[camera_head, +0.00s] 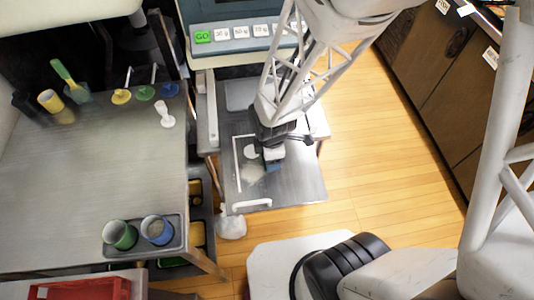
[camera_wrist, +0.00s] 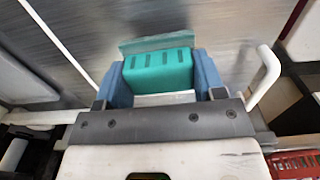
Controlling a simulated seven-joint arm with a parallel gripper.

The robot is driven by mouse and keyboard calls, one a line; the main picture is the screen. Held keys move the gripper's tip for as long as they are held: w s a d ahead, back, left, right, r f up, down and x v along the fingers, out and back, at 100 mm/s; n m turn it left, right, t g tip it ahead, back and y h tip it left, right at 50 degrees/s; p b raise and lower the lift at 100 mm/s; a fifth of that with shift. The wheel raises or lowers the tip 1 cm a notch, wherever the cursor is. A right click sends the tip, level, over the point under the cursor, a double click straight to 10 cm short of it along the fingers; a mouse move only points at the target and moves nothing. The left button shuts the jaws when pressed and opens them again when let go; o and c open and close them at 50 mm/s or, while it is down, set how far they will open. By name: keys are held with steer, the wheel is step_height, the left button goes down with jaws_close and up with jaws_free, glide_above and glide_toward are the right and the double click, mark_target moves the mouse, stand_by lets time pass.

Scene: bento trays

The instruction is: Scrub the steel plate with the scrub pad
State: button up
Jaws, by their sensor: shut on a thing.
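The steel plate (camera_head: 300,186) is a flat grey sheet below the panel with buttons, with white bars along its left side and front edge. A pale smudge (camera_head: 252,174) lies on it, left of my gripper. My gripper (camera_head: 273,163) is over the middle of the plate, pointing down. In the wrist view, its blue fingers are shut on the teal scrub pad (camera_wrist: 158,70), a block with dark slots. The plate (camera_wrist: 225,25) shows behind the pad there. The pad's underside is hidden, so I cannot tell whether it touches the plate.
A grey table (camera_head: 90,170) on the left bears a tray (camera_head: 130,252) with a green cup (camera_head: 120,235) and a blue cup (camera_head: 157,230). A white bag-like thing (camera_head: 231,223) is below the plate's front edge. Wooden floor (camera_head: 370,170) is clear on the right.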

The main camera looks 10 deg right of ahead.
steer(key=shift+r, duration=2.8)
steer(key=shift+s+a+r, duration=0.15)
steer(key=shift+s+a, duration=0.15)
steer(key=shift+a, duration=0.4)
steer(key=s+a+r, duration=0.4)
steer(key=s+a, duration=1.2)
steer(key=a, duration=0.1)
steer(key=shift+w+a, duration=0.1)
steer(key=shift+w, duration=0.05)
steer(key=w+a, duration=0.3)
steer(key=a, duration=0.1)
steer(key=w+a+f, duration=0.1)
steer(key=w+a, duration=0.2)
steer(key=a, duration=0.1)
steer(key=w+a, duration=0.4)
steer(key=shift+a+f, duration=0.1)
steer(key=shift+f, duration=0.15)
